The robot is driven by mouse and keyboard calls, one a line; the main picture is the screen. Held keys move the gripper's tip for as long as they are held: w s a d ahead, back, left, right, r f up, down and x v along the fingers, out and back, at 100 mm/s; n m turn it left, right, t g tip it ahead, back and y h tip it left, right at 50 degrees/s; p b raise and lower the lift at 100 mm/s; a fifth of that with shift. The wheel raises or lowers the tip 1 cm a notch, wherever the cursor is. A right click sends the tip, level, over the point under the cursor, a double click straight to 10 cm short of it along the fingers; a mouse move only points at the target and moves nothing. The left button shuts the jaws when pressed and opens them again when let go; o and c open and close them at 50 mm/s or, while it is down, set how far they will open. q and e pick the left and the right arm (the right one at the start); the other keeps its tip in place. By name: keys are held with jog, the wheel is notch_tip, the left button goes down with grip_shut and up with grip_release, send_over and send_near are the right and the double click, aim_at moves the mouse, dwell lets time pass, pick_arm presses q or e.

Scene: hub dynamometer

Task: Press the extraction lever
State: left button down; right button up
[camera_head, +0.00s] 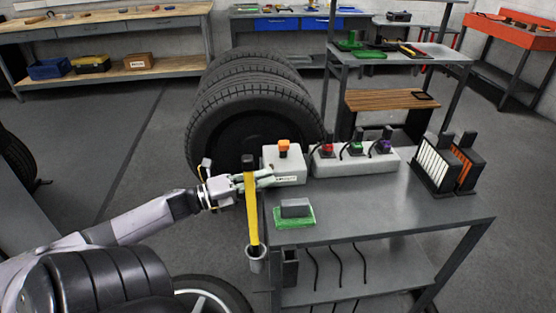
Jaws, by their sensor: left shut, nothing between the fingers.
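A long yellow bar (252,209) with a dark top end stands nearly upright at the left edge of the grey table; it looks like the extraction lever. Its lower end sits in a grey cup-shaped socket (256,259). My left gripper (266,178) is shut and empty at the upper part of the bar. Its fingers show on the right of the bar, and the bar hides part of the gripper. I cannot tell whether they touch. A white box (284,168) with an orange top piece (284,146) stands just right of the fingertips. My right gripper is not in view.
The grey table (400,205) carries a green-based grey block (295,210), a white strip (355,162) with red, green and purple connectors, and upright dark-framed panels (437,165). Large tyres (247,100) stand behind. The table's front right is clear.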

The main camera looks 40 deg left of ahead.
aim_at(278, 170)
pick_arm(q)
jog(key=x, duration=0.3)
jog(key=shift+w+d, duration=0.15)
jog(key=shift+w, duration=0.2)
jog(key=shift+w+a+r, duration=0.3)
jog(key=shift+w+a, duration=0.2)
jog(key=shift+w, duration=0.05)
jog(key=shift+w+a+r, duration=0.25)
jog(key=shift+w+a, duration=0.2)
jog(key=shift+w, duration=0.1)
jog(key=shift+w+a+r, duration=0.15)
jog(key=shift+w+a, duration=0.15)
jog(key=shift+a, duration=0.1)
jog(key=shift+a+r+n+p, duration=0.1)
jog(key=shift+r+n+p, duration=0.25)
jog(key=shift+p, duration=0.3)
